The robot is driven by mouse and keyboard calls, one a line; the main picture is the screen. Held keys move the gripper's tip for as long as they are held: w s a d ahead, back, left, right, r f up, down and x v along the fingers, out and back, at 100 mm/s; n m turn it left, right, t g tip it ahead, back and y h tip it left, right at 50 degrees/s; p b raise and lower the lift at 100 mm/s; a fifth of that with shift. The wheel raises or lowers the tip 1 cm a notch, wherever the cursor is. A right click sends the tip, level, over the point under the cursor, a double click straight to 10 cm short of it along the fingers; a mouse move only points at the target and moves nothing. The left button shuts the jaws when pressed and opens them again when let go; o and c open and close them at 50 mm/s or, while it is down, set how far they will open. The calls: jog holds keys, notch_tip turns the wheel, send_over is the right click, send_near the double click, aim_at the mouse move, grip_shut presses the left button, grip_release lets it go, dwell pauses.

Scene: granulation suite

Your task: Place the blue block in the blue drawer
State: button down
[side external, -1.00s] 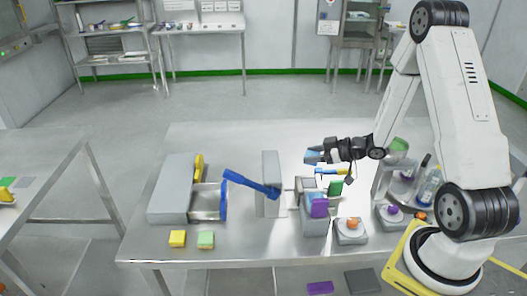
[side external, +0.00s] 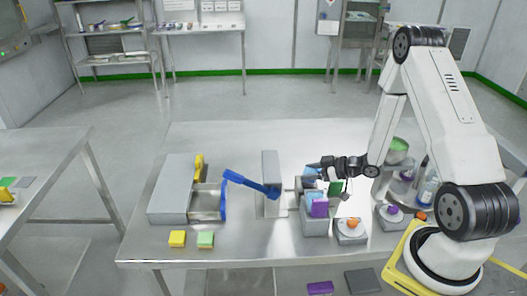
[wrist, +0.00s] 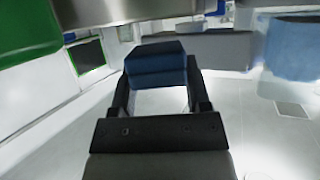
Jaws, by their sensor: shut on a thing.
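My gripper (side external: 318,170) is on the right side of the steel table, low, behind the grey bin. In the wrist view its two fingers (wrist: 160,85) are shut on a dark blue block (wrist: 155,62). The block shows as a small blue patch at the fingertips in the side view (side external: 311,170). A drawer with a blue front (side external: 223,202) stands pulled out to the right of a grey cabinet (side external: 170,190), left of my gripper. The drawer's inside is only partly visible.
A grey bin (side external: 315,227) with blue and purple pieces stands in front. The table's back is clear.

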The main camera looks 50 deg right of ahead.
jog(key=shift+f, duration=0.9)
grip_release()
jog(key=shift+f, duration=0.2)
jog(key=v, duration=1.2)
